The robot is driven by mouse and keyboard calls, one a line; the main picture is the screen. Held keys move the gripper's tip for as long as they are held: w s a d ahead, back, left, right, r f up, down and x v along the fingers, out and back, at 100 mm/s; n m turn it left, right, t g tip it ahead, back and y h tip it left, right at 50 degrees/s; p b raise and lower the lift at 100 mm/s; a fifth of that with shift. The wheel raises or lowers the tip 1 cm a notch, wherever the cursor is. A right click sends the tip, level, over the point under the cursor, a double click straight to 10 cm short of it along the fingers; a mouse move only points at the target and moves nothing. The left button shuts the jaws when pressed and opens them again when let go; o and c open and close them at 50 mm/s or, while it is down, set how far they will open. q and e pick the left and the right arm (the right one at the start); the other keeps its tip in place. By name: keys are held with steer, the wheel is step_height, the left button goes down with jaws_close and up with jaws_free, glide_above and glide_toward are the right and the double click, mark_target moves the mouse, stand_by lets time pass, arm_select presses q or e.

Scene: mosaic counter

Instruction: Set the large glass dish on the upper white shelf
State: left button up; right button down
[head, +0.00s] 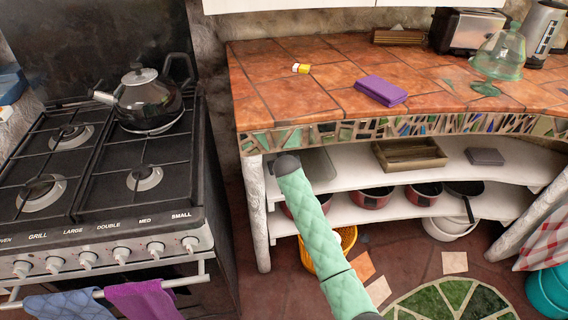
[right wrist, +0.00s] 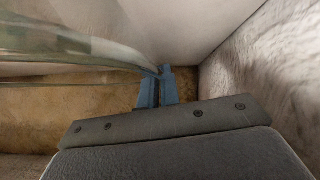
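The large glass dish (right wrist: 75,42) is clear and greenish and fills the upper left of the right wrist view. Its rim reaches the blue fingertips of my right gripper (right wrist: 160,76), which are close together on it. In the head view, a greyish see-through part of the dish (head: 318,165) shows at the left end of the upper white shelf (head: 350,180), under the counter edge. My right arm reaches in there, and its gripper is hidden in that view. I cannot tell whether the dish rests on the shelf. My left gripper is not in view.
A wooden tray (head: 409,154) and a grey box (head: 484,156) stand farther right on the upper shelf. Red pots (head: 372,198) stand on the lower shelf. The mosaic counter edge (head: 400,128) overhangs, and a white post (head: 257,215) stands close left. A stove (head: 100,190) is at left.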

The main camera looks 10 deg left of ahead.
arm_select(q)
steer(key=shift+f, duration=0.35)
arm_select(e)
steer(key=c, duration=2.1)
jaws_free()
steer(key=shift+f, duration=0.2)
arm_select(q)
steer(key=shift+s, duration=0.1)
arm_select(e)
steer(key=o, duration=0.5)
steer(key=shift+r, duration=0.1)
